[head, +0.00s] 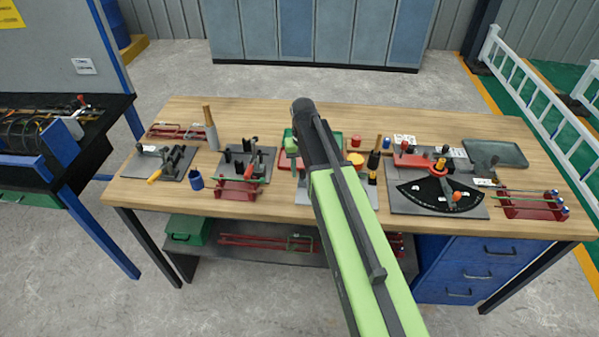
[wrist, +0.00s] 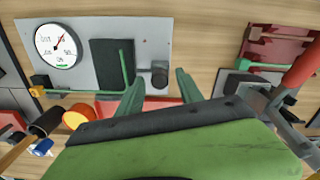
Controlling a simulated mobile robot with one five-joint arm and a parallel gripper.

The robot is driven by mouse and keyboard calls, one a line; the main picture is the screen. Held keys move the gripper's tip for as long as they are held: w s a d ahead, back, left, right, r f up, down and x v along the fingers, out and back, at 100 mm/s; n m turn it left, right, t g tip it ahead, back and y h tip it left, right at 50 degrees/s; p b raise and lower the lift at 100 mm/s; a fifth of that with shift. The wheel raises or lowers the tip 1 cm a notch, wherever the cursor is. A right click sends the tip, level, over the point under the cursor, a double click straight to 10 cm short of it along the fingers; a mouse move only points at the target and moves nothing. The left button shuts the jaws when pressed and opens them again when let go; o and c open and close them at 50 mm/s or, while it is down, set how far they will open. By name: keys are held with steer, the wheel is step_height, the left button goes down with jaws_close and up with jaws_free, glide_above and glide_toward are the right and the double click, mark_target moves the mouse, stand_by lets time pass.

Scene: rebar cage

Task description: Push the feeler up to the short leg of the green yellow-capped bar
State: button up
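In the wrist view a grey plate (wrist: 185,30) carries a round white dial (wrist: 61,45) and a black block (wrist: 107,62). The green bar (wrist: 80,92) runs along the plate's near edge to its yellow cap (wrist: 38,91) at left. Its short leg (wrist: 124,70) stands across the block's right part. A dark knob (wrist: 159,72), apparently the feeler's end, is right of the leg with a thin pin toward it; I cannot tell whether they touch. My gripper (wrist: 160,77) is open, its green fingers on either side of the knob in the picture. In the head view my arm hides most of this.
On the wooden table (head: 300,110), a fixture with black blocks (head: 245,165) stands left and an angle plate with a black scale (head: 440,197) right. An orange cup (wrist: 79,117) is near my gripper. A red rack (wrist: 280,45) is at the wrist view's right.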

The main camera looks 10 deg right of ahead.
jaws_close()
stand_by(1.2)
